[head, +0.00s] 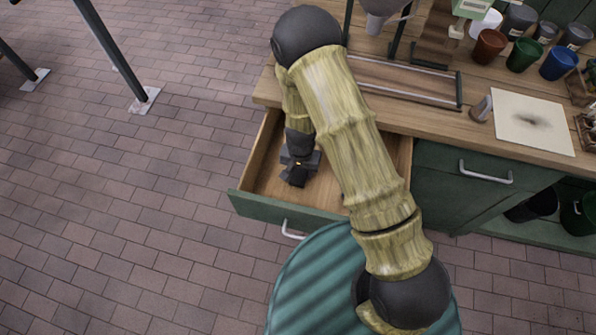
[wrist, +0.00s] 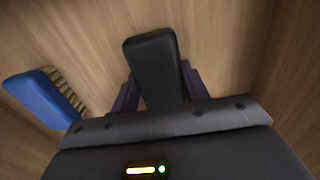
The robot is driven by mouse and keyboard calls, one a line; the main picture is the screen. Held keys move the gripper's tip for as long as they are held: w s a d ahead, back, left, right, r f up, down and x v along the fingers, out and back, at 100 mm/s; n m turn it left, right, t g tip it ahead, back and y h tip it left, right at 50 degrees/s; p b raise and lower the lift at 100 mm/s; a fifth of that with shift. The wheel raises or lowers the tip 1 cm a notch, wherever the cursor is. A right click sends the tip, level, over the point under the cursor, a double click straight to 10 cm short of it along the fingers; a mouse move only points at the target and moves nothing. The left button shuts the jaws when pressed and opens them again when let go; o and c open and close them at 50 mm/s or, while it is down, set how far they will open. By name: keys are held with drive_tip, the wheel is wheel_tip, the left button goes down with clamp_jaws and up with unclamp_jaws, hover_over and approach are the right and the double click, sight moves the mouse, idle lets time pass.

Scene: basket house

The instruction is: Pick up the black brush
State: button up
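The black brush (wrist: 152,65) is in the wrist view, inside the wooden drawer (head: 262,165), with one end towards my gripper. My gripper (wrist: 162,92) reaches down into the drawer, with one dark purple finger on each side of the brush. The fingers look close to its sides, but I cannot tell whether they press on it. The brush's near end is hidden by the gripper body. In the head view my gripper (head: 298,172) is low in the drawer, with a dark shape at its tip.
A blue brush (wrist: 40,100) with tan bristles lies left of the gripper in the drawer. The drawer is pulled out under the wooden workbench (head: 440,122). Cups and a stained sheet (head: 532,122) are on the bench. A green ribbed round surface (head: 315,280) is in front.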

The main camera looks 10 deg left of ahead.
drive_tip(key=shift+w+d, duration=0.1)
drive_tip(key=shift+d, duration=0.25)
drive_tip(key=shift+c, duration=0.8)
drive_tip(key=r+p, duration=0.1)
drive_tip(key=r, duration=0.9)
drive_tip(key=shift+a, duration=0.2)
